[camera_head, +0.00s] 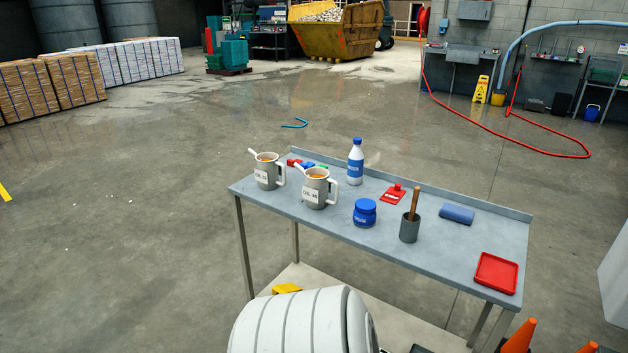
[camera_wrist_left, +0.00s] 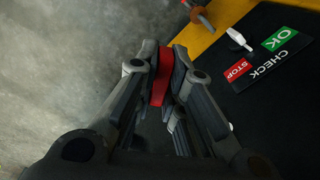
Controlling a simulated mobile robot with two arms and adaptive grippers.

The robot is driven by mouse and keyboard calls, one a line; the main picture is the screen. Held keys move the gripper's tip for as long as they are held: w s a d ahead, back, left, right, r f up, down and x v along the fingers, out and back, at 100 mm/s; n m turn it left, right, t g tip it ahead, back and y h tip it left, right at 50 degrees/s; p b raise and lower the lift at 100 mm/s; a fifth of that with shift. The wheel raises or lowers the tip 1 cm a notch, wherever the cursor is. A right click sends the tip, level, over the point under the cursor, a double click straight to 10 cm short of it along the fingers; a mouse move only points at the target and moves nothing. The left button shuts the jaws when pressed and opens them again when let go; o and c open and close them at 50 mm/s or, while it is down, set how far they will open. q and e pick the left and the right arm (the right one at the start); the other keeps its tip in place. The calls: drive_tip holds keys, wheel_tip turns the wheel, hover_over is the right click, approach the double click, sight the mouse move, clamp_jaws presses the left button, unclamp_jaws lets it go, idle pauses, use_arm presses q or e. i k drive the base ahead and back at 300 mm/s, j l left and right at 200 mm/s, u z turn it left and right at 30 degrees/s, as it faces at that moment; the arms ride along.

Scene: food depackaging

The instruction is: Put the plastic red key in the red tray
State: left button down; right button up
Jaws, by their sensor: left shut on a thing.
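My left gripper (camera_wrist_left: 162,82) shows only in the left wrist view. Its fingers are closed on a narrow red piece, which I take for the plastic red key (camera_wrist_left: 160,88); the fingers hide much of its shape. The red tray (camera_head: 496,273) lies flat and empty at the right front end of the grey table (camera_head: 455,262) in the head view. The left gripper and its held piece do not show in the head view, so I cannot tell their distance from the tray. My right gripper is in neither view.
The table holds two mugs (camera_head: 317,188), a bottle (camera_head: 355,163), a blue jar (camera_head: 365,213), a grey cup (camera_head: 409,228), a blue roll (camera_head: 457,214) and a red flat piece (camera_head: 393,195). The wrist view shows a black mat (camera_wrist_left: 262,85) with labels and a white object (camera_wrist_left: 238,39).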

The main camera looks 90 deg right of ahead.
sight(496, 273)
drive_tip(key=k+l+z, duration=0.1)
drive_tip(key=z, duration=1.4)
drive_tip(key=l+z, duration=0.25)
drive_tip(key=z, duration=0.25)
drive_tip(key=k+l+z, duration=0.1)
drive_tip(key=l+z, duration=0.2)
drive_tip(key=z, duration=0.2)
drive_tip(key=l+z, duration=0.25)
drive_tip(key=z, duration=0.25)
